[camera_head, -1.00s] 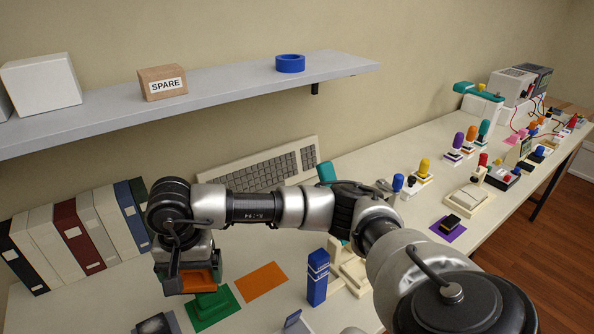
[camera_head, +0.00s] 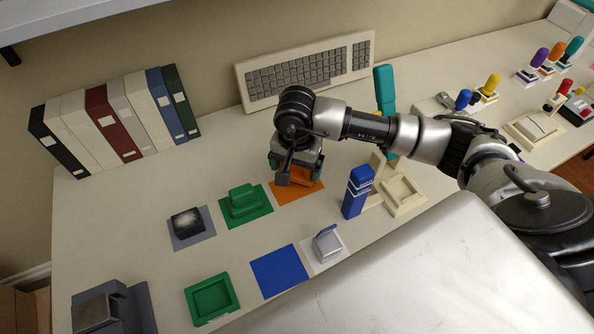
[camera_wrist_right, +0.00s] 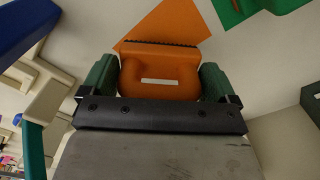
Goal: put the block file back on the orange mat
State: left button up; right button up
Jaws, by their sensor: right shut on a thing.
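The block file is an orange block with a dark toothed edge and a pale label, seen in the right wrist view (camera_wrist_right: 160,72). My right gripper (camera_wrist_right: 160,85) is shut on it, with a green-padded finger on each side. In the head view my right gripper (camera_head: 297,172) holds the block file over the orange mat (camera_head: 283,196), whose front part shows under it. The mat also shows beyond the block file in the right wrist view (camera_wrist_right: 178,20). I cannot tell whether the block file touches the mat. My left gripper is not in view.
A green block (camera_head: 245,203) on a green mat is left of the gripper. A blue upright box (camera_head: 357,193) and a cream tray (camera_head: 403,194) are to the right. A keyboard (camera_head: 305,72) and binders (camera_head: 112,122) stand behind. A blue mat (camera_head: 279,271) lies bare in front.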

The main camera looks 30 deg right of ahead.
aim_at(296, 172)
notch_tip(296, 172, down, 3)
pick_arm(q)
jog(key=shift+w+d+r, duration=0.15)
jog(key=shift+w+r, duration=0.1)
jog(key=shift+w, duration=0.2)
pick_arm(e)
jog(key=shift+f, duration=0.25)
jog(key=o, duration=1.1)
jog(key=shift+r, duration=0.1)
jog(key=shift+c, duration=0.2)
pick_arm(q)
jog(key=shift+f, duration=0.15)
pick_arm(e)
jog(key=shift+r, duration=0.1)
jog(key=shift+r, duration=0.25)
notch_tip(296, 172, up, 12)
jog(key=shift+f+b, duration=0.15)
jog(key=shift+b, duration=0.6)
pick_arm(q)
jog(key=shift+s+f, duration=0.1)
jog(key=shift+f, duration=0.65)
